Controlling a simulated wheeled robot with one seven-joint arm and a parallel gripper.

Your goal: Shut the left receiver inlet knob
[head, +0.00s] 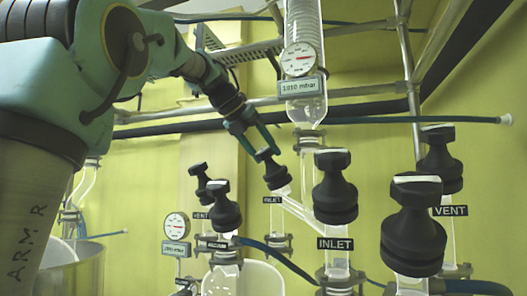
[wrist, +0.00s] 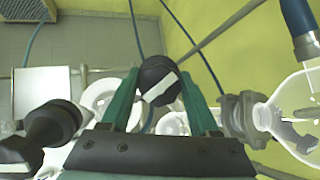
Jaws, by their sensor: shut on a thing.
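The left receiver inlet knob (head: 275,176) is black, with a small INLET label (head: 272,199) below it. My gripper (head: 266,152) reaches down to it from the upper left, its teal fingers on the knob's top. In the wrist view the knob (wrist: 153,70) sits between the two teal fingers (wrist: 158,85), and a white stripe (wrist: 161,86) runs diagonally across its top. My gripper is shut on this knob. The lower stem of the valve is hidden in the wrist view.
Another black INLET knob (head: 335,187) stands to the right, with large black knobs (head: 414,225) and a VENT knob (head: 439,158) beyond. Black vent and vacuum knobs (head: 225,208) stand close on the left. A gauge and glass column (head: 303,60) hang above right.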

